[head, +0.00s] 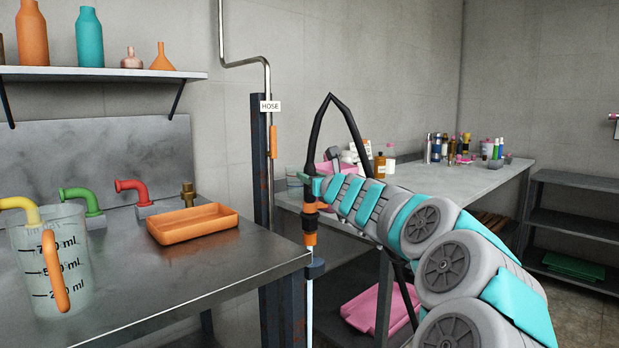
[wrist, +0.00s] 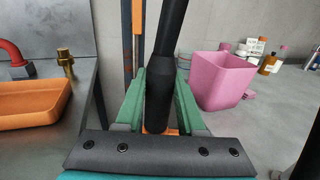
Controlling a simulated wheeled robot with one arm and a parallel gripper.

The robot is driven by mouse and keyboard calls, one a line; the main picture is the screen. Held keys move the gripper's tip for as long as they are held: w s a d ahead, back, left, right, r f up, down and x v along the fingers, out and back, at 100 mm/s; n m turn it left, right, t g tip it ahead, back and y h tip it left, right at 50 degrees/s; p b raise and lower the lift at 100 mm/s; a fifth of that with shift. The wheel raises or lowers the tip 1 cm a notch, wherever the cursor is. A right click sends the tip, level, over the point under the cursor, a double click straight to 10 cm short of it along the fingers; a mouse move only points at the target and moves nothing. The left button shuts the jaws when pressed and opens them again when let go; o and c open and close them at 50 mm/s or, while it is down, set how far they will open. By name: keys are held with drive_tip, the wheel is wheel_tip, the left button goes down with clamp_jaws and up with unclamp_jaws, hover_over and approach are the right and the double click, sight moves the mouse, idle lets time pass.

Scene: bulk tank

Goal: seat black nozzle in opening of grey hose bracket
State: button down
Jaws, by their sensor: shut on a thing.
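In the head view my gripper (head: 312,187) is shut on the black nozzle (head: 310,222), which hangs upright with an orange collar low on it. A black hose loops up from its top and back down behind my arm. In the wrist view the green fingers of my gripper (wrist: 160,105) stand either side of the black nozzle (wrist: 160,95). A dark grey ring-like piece, seemingly the hose bracket (head: 315,268), shows just below the nozzle tip. I cannot tell whether the tip is in its opening. A thin pale vertical streak runs down below it.
A dark post (head: 259,160) with a HOSE sign (head: 270,106) stands behind, left of my gripper. The steel counter (head: 220,275) with an orange tray (head: 192,226) and a measuring jug (head: 48,262) is at left. A grey bench (head: 430,188) with a pink bin (wrist: 222,82) is behind right.

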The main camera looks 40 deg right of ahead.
sight(313, 226)
drive_tip(key=shift+f+b, duration=4.65)
drive_tip(key=shift+f, duration=1.3)
drive_tip(key=shift+f+b, duration=0.5)
drive_tip(key=shift+f, duration=0.1)
drive_tip(key=shift+c, duration=2.2)
unclamp_jaws()
drive_tip(key=shift+s, duration=0.1)
drive_tip(key=v, duration=0.7)
drive_tip(key=shift+s, duration=0.3)
drive_tip(key=shift+a, duration=0.1)
